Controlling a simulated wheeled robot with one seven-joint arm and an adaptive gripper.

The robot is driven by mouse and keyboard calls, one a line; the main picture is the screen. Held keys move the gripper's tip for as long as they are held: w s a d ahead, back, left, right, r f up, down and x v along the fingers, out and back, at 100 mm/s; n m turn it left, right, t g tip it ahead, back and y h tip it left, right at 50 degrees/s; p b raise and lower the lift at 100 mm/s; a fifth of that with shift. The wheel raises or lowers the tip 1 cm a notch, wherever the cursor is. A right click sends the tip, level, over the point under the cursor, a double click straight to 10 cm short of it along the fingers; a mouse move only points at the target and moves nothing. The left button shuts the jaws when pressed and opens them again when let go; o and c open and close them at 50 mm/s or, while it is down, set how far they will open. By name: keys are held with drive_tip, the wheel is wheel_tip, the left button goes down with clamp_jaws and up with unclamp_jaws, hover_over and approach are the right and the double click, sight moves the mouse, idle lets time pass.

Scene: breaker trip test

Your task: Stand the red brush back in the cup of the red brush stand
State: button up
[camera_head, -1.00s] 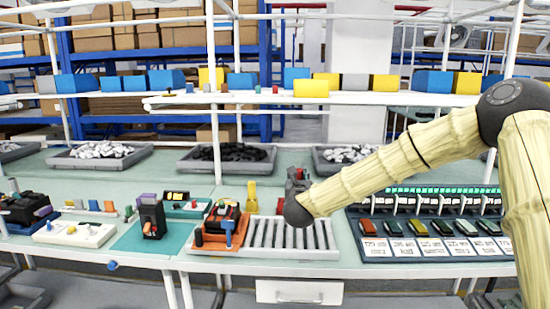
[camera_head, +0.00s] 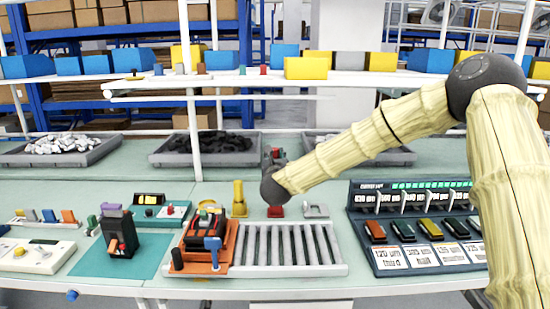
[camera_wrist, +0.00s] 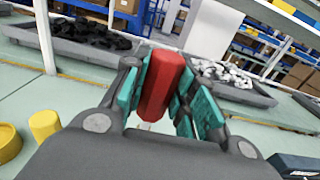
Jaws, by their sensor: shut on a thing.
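My gripper (camera_wrist: 160,100) is shut on the red brush (camera_wrist: 161,84), a red block-like piece standing between teal finger pads in the wrist view. In the head view my gripper (camera_head: 274,158) is small, beyond the dark wrist joint, and its fingers are hard to make out. A red piece (camera_head: 276,211), seemingly the red brush stand, sits on the bench just below and behind my wrist, partly covered by it. Its cup cannot be made out.
A yellow stand (camera_head: 239,203) is left of the red piece, and a grey stand (camera_head: 316,210) right of it. A ribbed grey tray (camera_head: 290,246) lies in front. A breaker panel (camera_head: 415,228) stands right. Bins with dark (camera_head: 215,147) and silvery parts line the back.

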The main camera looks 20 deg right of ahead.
drive_tip(key=shift+s+b, duration=0.3)
drive_tip(key=shift+b, duration=0.4)
wheel_tip(320, 180, down, 6)
drive_tip(key=b, duration=0.5)
drive_tip(key=shift+d+r, duration=0.15)
drive_tip(key=shift+r, duration=0.1)
drive_tip(key=shift+b, duration=1.3)
idle(1.5)
drive_tip(key=shift+f+b, duration=2.95)
drive_tip(key=shift+f, duration=0.1)
idle(0.3)
